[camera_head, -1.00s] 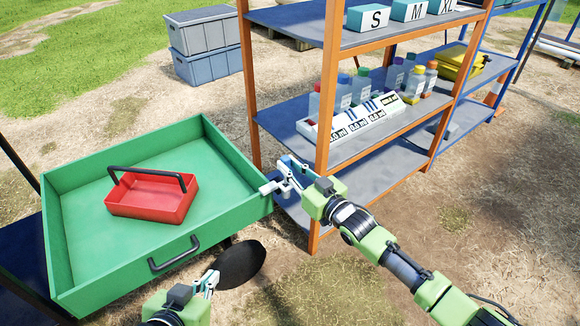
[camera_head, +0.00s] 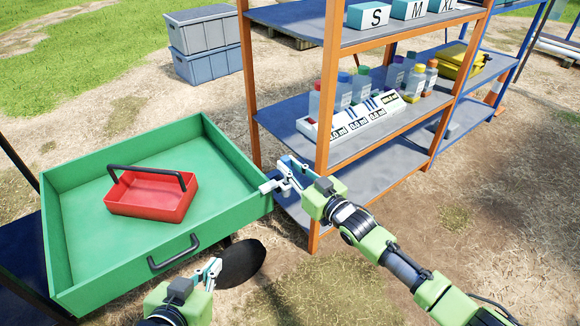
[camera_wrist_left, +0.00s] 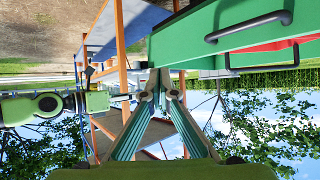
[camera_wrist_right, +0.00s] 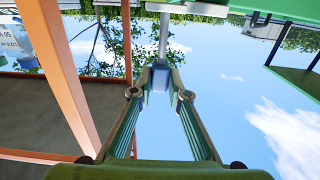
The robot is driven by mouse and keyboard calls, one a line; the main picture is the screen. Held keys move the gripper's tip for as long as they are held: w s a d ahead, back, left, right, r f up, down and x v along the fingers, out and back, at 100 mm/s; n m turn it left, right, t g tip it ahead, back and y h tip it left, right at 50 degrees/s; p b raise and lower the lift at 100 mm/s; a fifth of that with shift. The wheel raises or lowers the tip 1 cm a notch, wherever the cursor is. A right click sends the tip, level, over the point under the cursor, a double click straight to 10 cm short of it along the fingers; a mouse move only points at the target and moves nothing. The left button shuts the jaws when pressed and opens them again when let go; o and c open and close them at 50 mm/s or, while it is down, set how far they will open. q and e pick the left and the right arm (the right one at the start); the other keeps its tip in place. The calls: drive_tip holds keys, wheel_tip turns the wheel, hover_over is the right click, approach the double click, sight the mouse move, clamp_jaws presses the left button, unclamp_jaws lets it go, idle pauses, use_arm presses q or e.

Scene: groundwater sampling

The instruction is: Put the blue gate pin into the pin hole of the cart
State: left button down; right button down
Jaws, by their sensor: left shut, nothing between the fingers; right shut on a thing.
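The green cart (camera_head: 97,225) stands at left, its tray wall facing me. A pale bracket (camera_head: 268,187) juts from the tray's right corner; it also shows at the top of the right wrist view (camera_wrist_right: 187,8). I cannot make out the pin hole itself. My right gripper (camera_head: 287,174) is beside that bracket, shut on the blue gate pin. In the right wrist view the pin's blue part (camera_wrist_right: 160,76) is between the fingertips and a grey shaft (camera_wrist_right: 163,38) runs towards the bracket. My left gripper (camera_head: 213,268) is shut and empty, below the cart's front handle.
A red carrier (camera_head: 150,192) sits in the cart's tray. A black handle (camera_head: 173,254) sticks out in front. The orange-framed shelf (camera_head: 328,110) with bottles stands close behind my right gripper. Grey bins (camera_head: 206,50) stand at the back. Open ground lies at right.

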use_arm(q)
drive_tip(key=shift+w+d+r, duration=0.1)
drive_tip(key=shift+w+r, duration=0.1)
drive_tip(key=shift+r, duration=0.05)
drive_tip(key=shift+w, duration=0.1)
drive_tip(key=shift+w+r+t, duration=0.15)
drive_tip(key=shift+r+t, duration=0.15)
drive_tip(key=shift+d+r, duration=0.1)
drive_tip(key=shift+w+d+r+t+h+b, duration=0.2)
drive_tip(key=shift+w+r+t, duration=0.15)
drive_tip(key=shift+r, duration=0.15)
drive_tip(key=shift+w+d+r+t+h+b, duration=0.15)
drive_tip(key=shift+w+r+t, duration=0.15)
drive_tip(key=shift+r, duration=0.15)
drive_tip(key=shift+a+r, duration=0.1)
drive_tip(key=shift+w+r, duration=0.2)
drive_tip(key=shift+w+r+t, duration=0.1)
drive_tip(key=shift+r+t, duration=0.15)
drive_tip(key=shift+r, duration=0.1)
drive_tip(key=shift+w+d+r+t+h+b, duration=0.25)
drive_tip(key=shift+r+t, duration=0.1)
drive_tip(key=shift+r, duration=0.3)
drive_tip(key=shift+w+d+r+t+h+b, duration=0.1)
drive_tip(key=shift+w+d+r+t+b, duration=0.1)
drive_tip(key=shift+r+t, duration=0.3)
